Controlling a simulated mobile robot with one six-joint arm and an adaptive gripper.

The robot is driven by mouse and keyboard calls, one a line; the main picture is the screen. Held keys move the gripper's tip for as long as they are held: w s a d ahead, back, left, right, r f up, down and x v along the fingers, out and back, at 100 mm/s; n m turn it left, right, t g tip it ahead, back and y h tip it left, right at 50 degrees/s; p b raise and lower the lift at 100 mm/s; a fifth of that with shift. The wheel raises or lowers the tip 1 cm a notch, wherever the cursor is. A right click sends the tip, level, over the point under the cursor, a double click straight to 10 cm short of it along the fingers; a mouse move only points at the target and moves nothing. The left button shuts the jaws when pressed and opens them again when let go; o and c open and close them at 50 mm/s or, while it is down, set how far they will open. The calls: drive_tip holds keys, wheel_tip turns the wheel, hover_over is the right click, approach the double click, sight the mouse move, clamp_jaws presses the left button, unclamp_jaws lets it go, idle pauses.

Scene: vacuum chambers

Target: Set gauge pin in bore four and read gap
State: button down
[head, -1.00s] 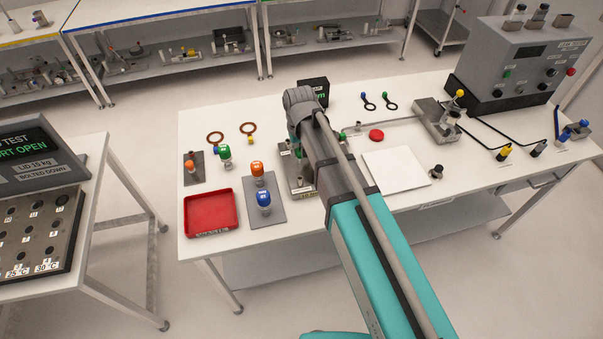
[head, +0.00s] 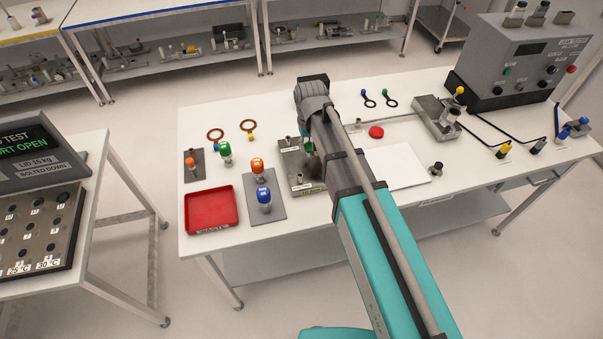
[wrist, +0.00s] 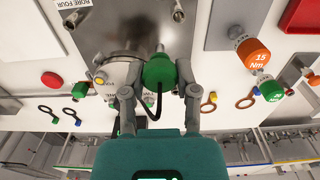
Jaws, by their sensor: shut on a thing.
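In the wrist view my gripper (wrist: 158,92) is shut on a green-headed piece (wrist: 158,71), which looks like the gauge pin. A dark cable curves from it, and a short metal shaft points at the shiny metal plate (wrist: 175,30). I cannot tell whether the shaft is in a bore. A round metal fitting (wrist: 118,66) stands beside the green head. A label reading BORE FOUR (wrist: 71,8) is near the plate's corner.
A red tray (head: 211,211) and orange and blue knobbed tools (head: 264,196) are left of the plate. A white pad (head: 400,165), red disc (head: 376,132) and grey console (head: 520,60) are to the right.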

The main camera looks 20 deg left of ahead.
drive_tip(key=w+d, duration=0.7)
drive_tip(key=d, duration=0.5)
drive_tip(key=shift+w+d, duration=0.3)
drive_tip(key=shift+w, duration=0.05)
idle(0.7)
drive_tip(key=shift+f, duration=0.2)
drive_tip(key=shift+f+b, duration=3.3)
drive_tip(key=shift+b, duration=0.2)
drive_tip(key=shift+f+b, duration=1.25)
idle(0.8)
